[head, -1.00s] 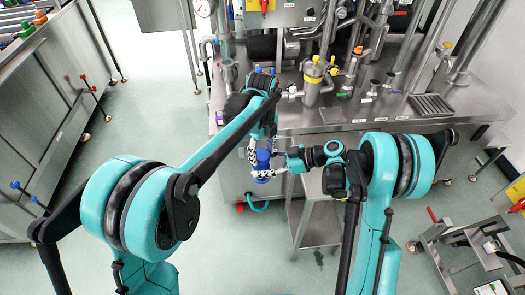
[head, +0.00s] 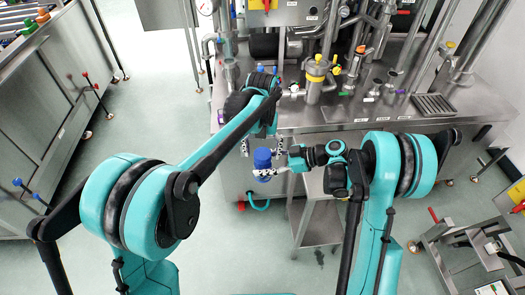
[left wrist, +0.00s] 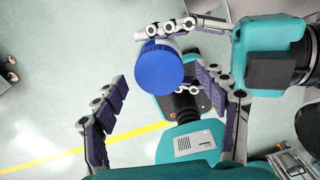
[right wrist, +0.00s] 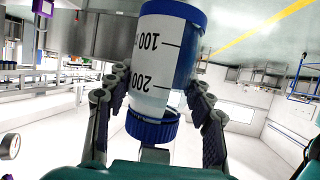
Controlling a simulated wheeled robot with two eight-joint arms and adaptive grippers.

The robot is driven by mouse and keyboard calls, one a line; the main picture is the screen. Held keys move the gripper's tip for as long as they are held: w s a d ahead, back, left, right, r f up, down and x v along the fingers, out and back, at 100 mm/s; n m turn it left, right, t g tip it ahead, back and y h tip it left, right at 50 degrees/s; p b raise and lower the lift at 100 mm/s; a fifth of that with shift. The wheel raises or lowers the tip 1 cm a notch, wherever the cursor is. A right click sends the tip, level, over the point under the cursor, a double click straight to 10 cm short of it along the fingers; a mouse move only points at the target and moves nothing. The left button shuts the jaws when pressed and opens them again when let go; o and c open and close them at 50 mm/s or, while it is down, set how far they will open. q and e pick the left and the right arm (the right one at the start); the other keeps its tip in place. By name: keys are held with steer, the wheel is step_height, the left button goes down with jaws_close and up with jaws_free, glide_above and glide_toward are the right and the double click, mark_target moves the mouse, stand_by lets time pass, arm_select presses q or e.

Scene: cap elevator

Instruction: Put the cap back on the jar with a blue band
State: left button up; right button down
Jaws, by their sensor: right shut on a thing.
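My right gripper (right wrist: 158,84) is shut on the jar (right wrist: 150,65), a clear graduated vessel with a blue band (right wrist: 187,14). The right wrist picture shows it upside down. A ribbed blue cap (right wrist: 152,127) sits at the jar's mouth, in line with it; how tightly it is seated cannot be told. In the head view, the cap (head: 262,156) shows from above, with the right gripper (head: 268,172) beside the jar. My left gripper (head: 263,144) is open above it. In the left wrist view, its fingers (left wrist: 160,84) stand apart either side of the cap (left wrist: 157,91), not touching it.
A steel bench (head: 345,116) with pipes and valves stands behind the grippers. A small steel stand (head: 318,222) is below my right arm. A long cabinet (head: 50,120) with coloured items on top stands at the left. Floor (head: 160,110) is clear between.

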arm_select(q)
steer(key=shift+r, duration=2.3)
steer(key=shift+c, duration=0.4)
